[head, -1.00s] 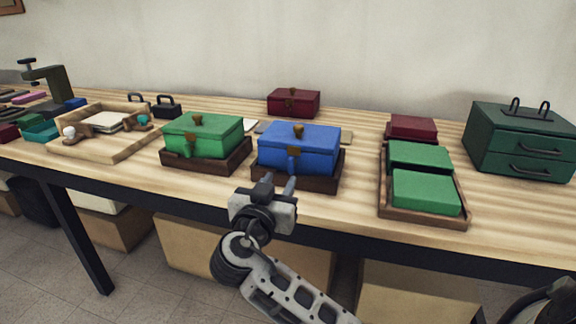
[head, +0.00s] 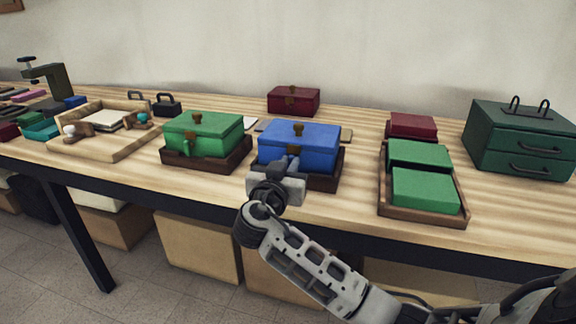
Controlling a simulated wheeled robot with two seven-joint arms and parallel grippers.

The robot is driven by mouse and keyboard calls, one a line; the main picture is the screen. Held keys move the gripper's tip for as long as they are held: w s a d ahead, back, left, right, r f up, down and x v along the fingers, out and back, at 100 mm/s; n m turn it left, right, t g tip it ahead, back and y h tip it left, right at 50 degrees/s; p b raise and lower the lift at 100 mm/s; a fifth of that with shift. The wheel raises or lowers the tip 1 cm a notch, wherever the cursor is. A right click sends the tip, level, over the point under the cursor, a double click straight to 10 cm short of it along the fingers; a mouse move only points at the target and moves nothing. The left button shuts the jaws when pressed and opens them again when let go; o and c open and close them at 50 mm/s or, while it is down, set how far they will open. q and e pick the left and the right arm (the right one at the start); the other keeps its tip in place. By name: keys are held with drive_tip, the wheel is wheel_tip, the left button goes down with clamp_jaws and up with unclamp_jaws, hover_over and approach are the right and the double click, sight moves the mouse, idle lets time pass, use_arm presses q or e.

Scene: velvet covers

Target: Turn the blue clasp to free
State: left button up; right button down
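The blue box (head: 318,150) stands in a dark wooden tray (head: 326,183) on the table, its lid down, with a brass knob (head: 298,130) on top. Its blue clasp (head: 293,150) is on the front face; only its upper end shows above my gripper. My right gripper (head: 287,164) is right at the front of the box, its fingertips at the clasp. The fingers hide the lower clasp, and I cannot tell whether they touch or grip it. My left gripper is not in view.
A green box (head: 204,134) with its own green clasp stands close on the left. A tray with green blocks (head: 425,190) is on the right, a dark green drawer chest (head: 520,140) beyond it. A dark red box (head: 293,100) stands behind. Table is bare between the blue box and the right tray.

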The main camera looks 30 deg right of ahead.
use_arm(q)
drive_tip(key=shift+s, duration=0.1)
use_arm(e)
drive_tip(key=shift+n, duration=0.8)
drive_tip(key=n+p, duration=0.1)
drive_tip(key=n, duration=0.2)
drive_tip(key=shift+w+a, duration=0.15)
drive_tip(key=n+p, duration=0.1)
drive_tip(key=n, duration=0.2)
drive_tip(key=shift+w+a+f+n+p, duration=0.1)
drive_tip(key=shift+n+p, duration=0.45)
drive_tip(key=shift+n, duration=0.45)
drive_tip(key=n+p, duration=0.2)
drive_tip(key=n, duration=0.2)
drive_tip(key=shift+w+a+f, duration=0.1)
drive_tip(key=shift+f, duration=0.05)
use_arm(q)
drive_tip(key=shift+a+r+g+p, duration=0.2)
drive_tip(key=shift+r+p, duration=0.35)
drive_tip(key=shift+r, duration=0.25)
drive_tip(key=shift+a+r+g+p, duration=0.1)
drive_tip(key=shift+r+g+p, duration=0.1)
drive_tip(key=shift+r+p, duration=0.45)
use_arm(e)
drive_tip(key=shift+f+n, duration=0.15)
drive_tip(key=shift+n, duration=0.95)
drive_tip(key=shift+f+n, duration=0.1)
drive_tip(key=shift+n, duration=1)
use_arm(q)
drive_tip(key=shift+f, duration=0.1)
